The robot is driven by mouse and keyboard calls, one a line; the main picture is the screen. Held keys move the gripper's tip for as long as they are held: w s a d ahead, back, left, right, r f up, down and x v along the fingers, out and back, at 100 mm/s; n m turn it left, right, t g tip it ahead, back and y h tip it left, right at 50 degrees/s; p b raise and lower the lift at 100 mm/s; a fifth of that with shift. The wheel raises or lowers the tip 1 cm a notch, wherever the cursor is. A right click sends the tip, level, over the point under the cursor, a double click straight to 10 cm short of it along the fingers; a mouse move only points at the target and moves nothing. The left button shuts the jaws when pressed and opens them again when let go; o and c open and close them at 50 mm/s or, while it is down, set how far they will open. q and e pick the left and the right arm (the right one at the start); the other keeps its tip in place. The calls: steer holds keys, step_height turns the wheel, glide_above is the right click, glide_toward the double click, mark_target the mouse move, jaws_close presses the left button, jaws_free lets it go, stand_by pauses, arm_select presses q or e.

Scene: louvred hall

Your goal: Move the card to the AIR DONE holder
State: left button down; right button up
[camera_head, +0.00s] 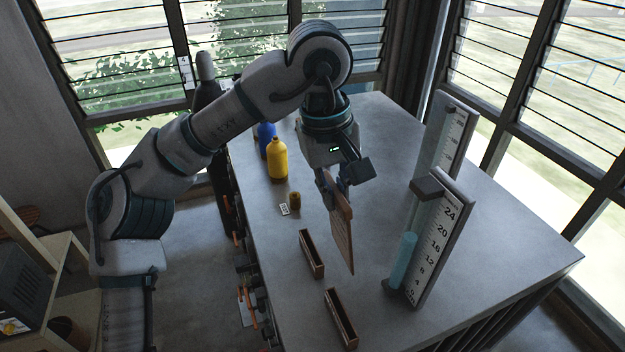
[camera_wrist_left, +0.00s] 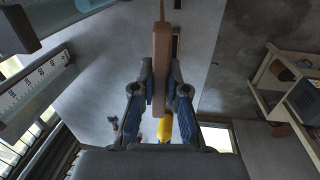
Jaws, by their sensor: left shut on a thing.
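The card (camera_head: 342,228) is a thin brown board. My left gripper (camera_head: 335,186) is shut on its upper end and holds it upright above the grey table. In the left wrist view the card (camera_wrist_left: 161,60) stands edge-on between the two blue-padded fingers of the left gripper (camera_wrist_left: 160,100). Two narrow wooden slotted holders stand on the table to the left of and below the card: one (camera_head: 311,254) nearer the middle and one (camera_head: 341,319) at the front. I cannot read a label on either holder. My right gripper does not show.
Two tall scaled gauges stand right of the card, the front one (camera_head: 441,238) with a blue tube (camera_head: 403,262). A yellow bottle (camera_head: 277,160), a blue bottle (camera_head: 265,134), a small brass cylinder (camera_head: 295,201) and a small white tag (camera_head: 284,209) are at the left. The right tabletop (camera_head: 510,255) is clear.

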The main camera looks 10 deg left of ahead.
arm_select(q)
steer(key=s+d+r+y, duration=0.1)
steer(key=s+d+r, duration=0.1)
steer(key=s+d, duration=0.3)
steer(key=b, duration=0.2)
glide_above(348, 256)
steer(key=s, duration=0.4)
step_height(348, 256, down, 8)
steer(key=shift+w+f+g, duration=0.2)
steer(key=shift+f+g, duration=0.1)
steer(key=shift+f, duration=0.05)
steer(key=shift+d+f+p, duration=0.1)
steer(key=shift+p, duration=0.55)
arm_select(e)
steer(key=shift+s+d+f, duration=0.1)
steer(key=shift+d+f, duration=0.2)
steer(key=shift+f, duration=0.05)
arm_select(q)
steer(key=shift+d+f+y, duration=0.1)
steer(key=shift+d+y, duration=0.2)
steer(key=shift+d, duration=0.05)
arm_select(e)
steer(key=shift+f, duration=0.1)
